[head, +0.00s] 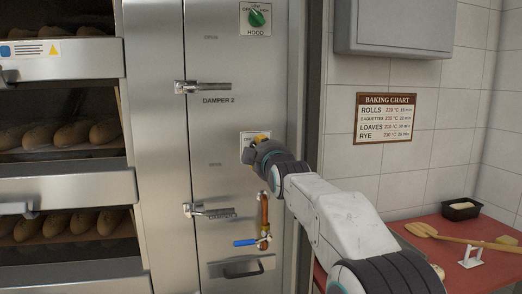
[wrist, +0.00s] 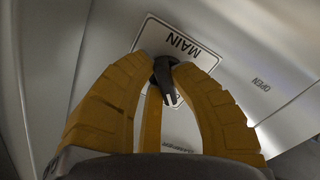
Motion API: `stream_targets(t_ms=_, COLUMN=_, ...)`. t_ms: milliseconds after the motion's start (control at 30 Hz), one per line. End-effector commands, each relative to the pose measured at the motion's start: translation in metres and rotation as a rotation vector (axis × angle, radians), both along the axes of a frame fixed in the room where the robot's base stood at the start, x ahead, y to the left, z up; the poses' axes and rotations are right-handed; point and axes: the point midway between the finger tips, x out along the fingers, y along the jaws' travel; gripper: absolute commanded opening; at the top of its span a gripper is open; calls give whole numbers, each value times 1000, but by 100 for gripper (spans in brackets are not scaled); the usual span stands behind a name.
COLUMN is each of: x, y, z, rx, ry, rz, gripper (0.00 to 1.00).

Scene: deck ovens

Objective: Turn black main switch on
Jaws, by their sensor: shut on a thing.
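The black main switch (wrist: 165,82) sits on a white plate marked MAIN (wrist: 178,42), which looks upside down in the wrist view. The lettering behind the fingers is mostly covered, so I cannot read the switch's position.
A green hood knob (head: 257,18) is above. Damper handles (head: 203,87) (head: 208,210) stick out at left, and a pipe with a blue-handled valve (head: 258,241) is below. A red table (head: 450,240) with utensils stands at right.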

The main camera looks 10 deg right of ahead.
Motion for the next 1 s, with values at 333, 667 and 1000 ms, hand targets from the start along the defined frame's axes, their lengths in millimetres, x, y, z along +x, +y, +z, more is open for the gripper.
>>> stream_targets(t_ms=333, x=1, y=1, z=-6, rx=122, ry=0, rz=2, gripper=0)
stream_targets(t_ms=667, x=1, y=1, z=-8, rx=417, ry=0, rz=2, gripper=0)
stream_targets(t_ms=1000, x=1, y=3, z=-9, rx=741, ry=1, rz=3, gripper=0)
